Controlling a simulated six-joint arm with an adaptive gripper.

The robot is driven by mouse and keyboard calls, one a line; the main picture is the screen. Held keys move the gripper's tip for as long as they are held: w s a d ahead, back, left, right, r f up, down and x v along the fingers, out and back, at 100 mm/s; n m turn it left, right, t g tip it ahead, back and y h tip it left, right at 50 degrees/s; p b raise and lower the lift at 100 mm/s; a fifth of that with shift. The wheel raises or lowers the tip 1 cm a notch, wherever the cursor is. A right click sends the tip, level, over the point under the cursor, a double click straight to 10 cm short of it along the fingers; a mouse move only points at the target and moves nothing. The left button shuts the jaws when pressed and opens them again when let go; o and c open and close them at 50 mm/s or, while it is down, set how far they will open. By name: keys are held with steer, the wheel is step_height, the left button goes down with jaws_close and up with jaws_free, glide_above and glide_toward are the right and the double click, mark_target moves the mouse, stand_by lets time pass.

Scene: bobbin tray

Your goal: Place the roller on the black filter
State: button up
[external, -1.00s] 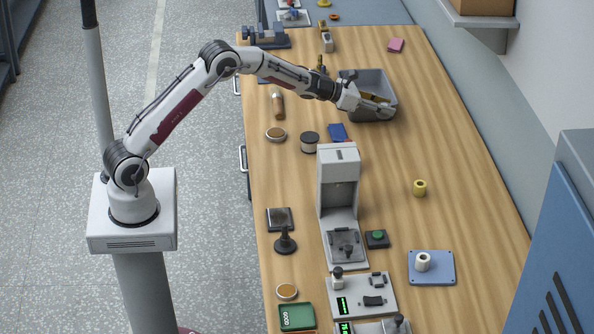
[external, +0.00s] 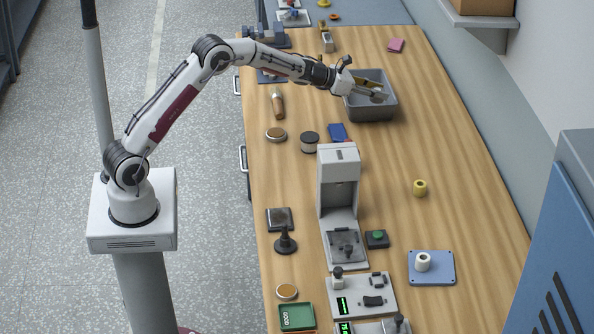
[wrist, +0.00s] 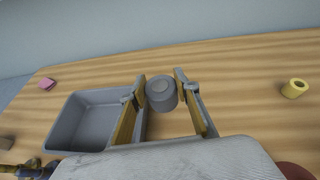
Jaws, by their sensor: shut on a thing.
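My gripper (external: 378,93) is above the grey bin, its yellow-padded fingers pointing right. In the wrist view my gripper (wrist: 160,78) is shut on a grey cylinder (wrist: 162,96), which I take for the roller. The cylinder sits between the two fingers, clear of the bin in that view. No thing is plainly the black filter. A round jar with a dark lid (external: 309,139) and a black square piece (external: 279,218) stand on the wooden table, both away from my gripper.
The grey bin (external: 394,104) also shows in the wrist view (wrist: 62,121). A yellow spool (external: 420,188) stands at the right, with a blue plate (external: 440,272) bearing a white spool nearer. A tall grey machine (external: 339,165) stands mid-table. The table between bin and yellow spool is clear.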

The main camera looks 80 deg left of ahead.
steer(key=s+a+r, duration=0.4)
steer(key=s, duration=0.3)
steer(key=m+h, duration=0.3)
glide_above(310, 136)
step_height(310, 136, down, 2)
steer(key=shift+d+f, duration=0.1)
steer(key=shift+f, duration=0.1)
steer(key=shift+f, duration=3.05)
steer(key=shift+f, duration=0.1)
steer(key=shift+f, duration=1.75)
